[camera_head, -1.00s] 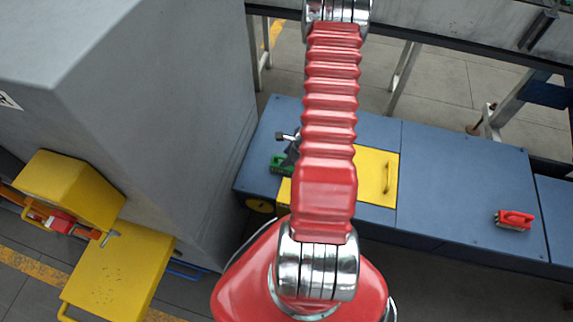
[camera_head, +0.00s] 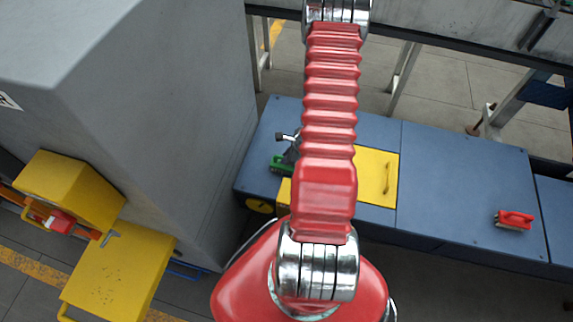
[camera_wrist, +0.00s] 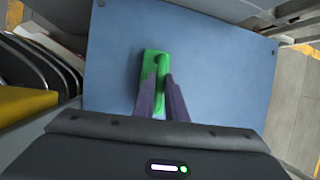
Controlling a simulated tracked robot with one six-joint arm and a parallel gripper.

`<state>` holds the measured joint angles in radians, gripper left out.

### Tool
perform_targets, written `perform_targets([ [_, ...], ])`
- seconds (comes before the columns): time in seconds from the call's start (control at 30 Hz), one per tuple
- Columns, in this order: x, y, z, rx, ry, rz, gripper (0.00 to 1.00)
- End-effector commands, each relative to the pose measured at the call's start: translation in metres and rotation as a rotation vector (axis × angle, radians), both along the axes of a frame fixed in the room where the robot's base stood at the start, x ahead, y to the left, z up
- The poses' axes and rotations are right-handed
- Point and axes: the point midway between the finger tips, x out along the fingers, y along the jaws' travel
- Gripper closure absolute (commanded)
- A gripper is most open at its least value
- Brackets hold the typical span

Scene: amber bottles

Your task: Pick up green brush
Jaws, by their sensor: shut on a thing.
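The green brush (camera_wrist: 153,66) is in the wrist view, near the middle of a blue surface. It also shows in the head view (camera_head: 279,165), partly hidden behind my gripper and arm. My gripper (camera_wrist: 160,80) has both dark fingers on the brush and is shut on it. In the head view my gripper (camera_head: 292,146) shows as a dark shape left of my red arm. I cannot tell whether the brush rests on the surface or is slightly above it.
The blue bench top (camera_head: 460,185) has a yellow panel (camera_head: 376,178) and a red brush (camera_head: 514,220) to the right. A tall grey cabinet (camera_head: 150,110) stands close on the left. Yellow equipment (camera_head: 115,275) is at lower left. The bench between panel and red brush is clear.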

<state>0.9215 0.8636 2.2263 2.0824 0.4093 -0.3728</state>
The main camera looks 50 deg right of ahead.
Motion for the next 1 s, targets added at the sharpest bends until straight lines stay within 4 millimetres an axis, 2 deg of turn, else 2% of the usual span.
perform_targets([
  [0.27, 0.000, 0.000, 0.002, -0.001, -0.001, 0.001, 1.00],
  [0.47, 0.001, -0.001, 0.015, -0.002, -0.002, 0.002, 1.00],
  [1.0, 0.001, -0.001, 0.085, -0.003, -0.003, 0.002, 1.00],
])
